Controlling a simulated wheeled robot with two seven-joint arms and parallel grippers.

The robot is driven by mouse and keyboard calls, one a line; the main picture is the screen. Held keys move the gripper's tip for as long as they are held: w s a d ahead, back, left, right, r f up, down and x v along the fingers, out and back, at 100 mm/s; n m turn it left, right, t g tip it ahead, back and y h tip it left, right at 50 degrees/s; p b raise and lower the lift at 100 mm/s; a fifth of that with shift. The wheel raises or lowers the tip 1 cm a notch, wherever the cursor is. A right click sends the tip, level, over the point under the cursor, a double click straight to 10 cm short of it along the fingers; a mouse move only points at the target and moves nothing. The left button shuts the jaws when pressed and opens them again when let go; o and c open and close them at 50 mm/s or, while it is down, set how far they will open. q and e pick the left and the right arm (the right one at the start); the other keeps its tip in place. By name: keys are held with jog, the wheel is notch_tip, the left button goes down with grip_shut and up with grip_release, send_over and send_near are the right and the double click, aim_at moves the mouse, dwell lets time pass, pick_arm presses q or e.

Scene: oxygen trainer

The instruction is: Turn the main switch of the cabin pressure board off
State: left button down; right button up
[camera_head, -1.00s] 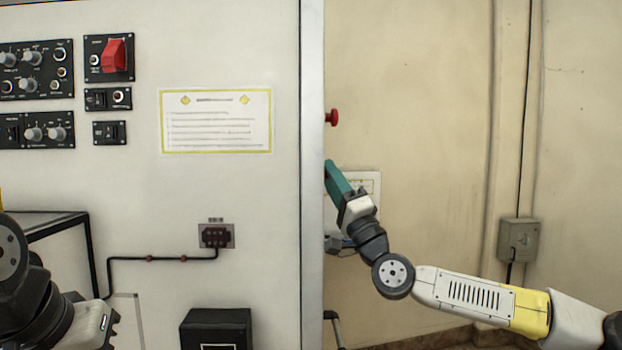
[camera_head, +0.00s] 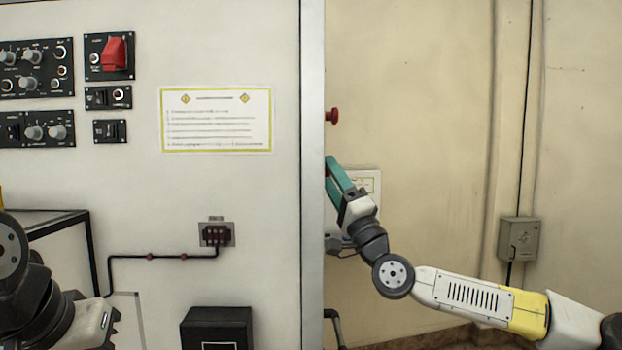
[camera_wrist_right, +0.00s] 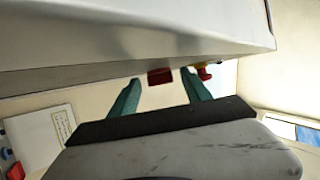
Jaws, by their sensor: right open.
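My right gripper (camera_head: 331,165) reaches past the right edge of the white cabinet (camera_head: 230,60) in the head view. Its teal fingers are open, and their tips are partly hidden by the cabinet edge. In the right wrist view the gripper (camera_wrist_right: 161,78) has a dark red block (camera_wrist_right: 160,76) between its fingertips, below a grey edge; I cannot tell whether they touch it. No readable label shows which control is the main switch. A red guarded switch (camera_head: 114,54) sits on a black panel on the cabinet front. My left fingers are not in view.
A red knob (camera_head: 331,116) sticks out from the cabinet edge above my right gripper; it also shows beside the right fingertip in the wrist view (camera_wrist_right: 205,72). Several black control panels (camera_head: 35,140) are at left. A grey wall box (camera_head: 518,238) is at right.

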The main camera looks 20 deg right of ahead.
jog(key=v, duration=0.7)
jog(key=shift+s+f, duration=0.2)
jog(key=shift+f, duration=0.05)
jog(key=shift+d+r, duration=0.1)
